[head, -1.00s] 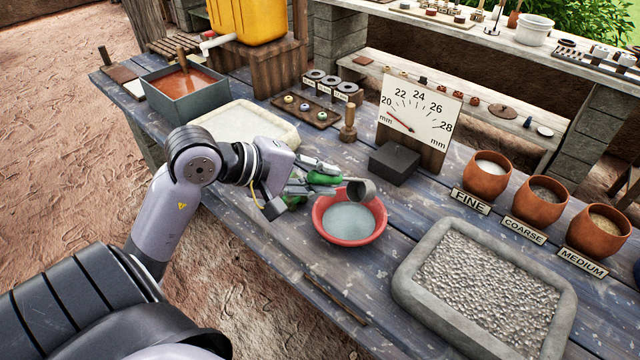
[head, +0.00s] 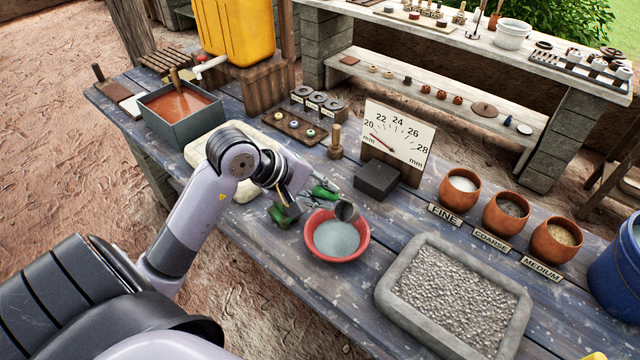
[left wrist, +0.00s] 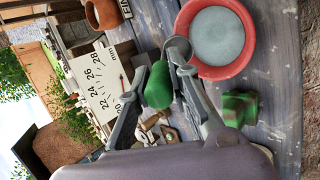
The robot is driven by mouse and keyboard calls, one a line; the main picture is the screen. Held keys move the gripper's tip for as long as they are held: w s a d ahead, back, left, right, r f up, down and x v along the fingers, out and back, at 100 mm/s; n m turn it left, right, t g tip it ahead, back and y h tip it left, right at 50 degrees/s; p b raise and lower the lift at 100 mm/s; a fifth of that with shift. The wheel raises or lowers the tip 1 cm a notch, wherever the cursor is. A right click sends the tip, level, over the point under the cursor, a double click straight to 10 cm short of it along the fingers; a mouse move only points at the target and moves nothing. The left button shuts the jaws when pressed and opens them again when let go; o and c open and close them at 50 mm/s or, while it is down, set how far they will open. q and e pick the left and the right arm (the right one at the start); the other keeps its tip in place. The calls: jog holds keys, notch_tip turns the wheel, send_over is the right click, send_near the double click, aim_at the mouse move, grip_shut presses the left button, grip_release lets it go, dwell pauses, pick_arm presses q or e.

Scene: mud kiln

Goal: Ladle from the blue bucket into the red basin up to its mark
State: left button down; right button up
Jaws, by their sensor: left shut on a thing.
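The red basin (head: 361,246) stands on the table and holds grey-blue liquid; it also shows in the left wrist view (left wrist: 247,62). No mark on it can be made out. My left gripper (head: 318,195) is shut on the green handle of a ladle (head: 346,211), just behind the basin. The ladle's dark grey cup is at the basin's back rim; in the left wrist view the cup (left wrist: 178,50) sits beside the rim. Whether it touches, or holds liquid, I cannot tell. The blue bucket (head: 615,278) is cut off at the right edge. My right gripper is not in view.
A stone tray of gravel (head: 384,293) lies right of the basin. A green object (head: 279,216) is on the table left of it. A dial board (head: 398,130), dark block (head: 377,180) and clay pots (head: 507,213) stand behind. Bare planks lie in front of the basin.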

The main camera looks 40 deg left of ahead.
pick_arm(q)
jog(key=w+d+r+g+y+p, duration=0.2)
jog(key=w+r+g+p, duration=0.5)
jog(key=p, duration=0.7)
jog(key=shift+w+d+n+g, duration=0.25)
jog(key=shift+w+n+g, duration=0.2)
jog(key=shift+w, duration=0.6)
dwell(0.5)
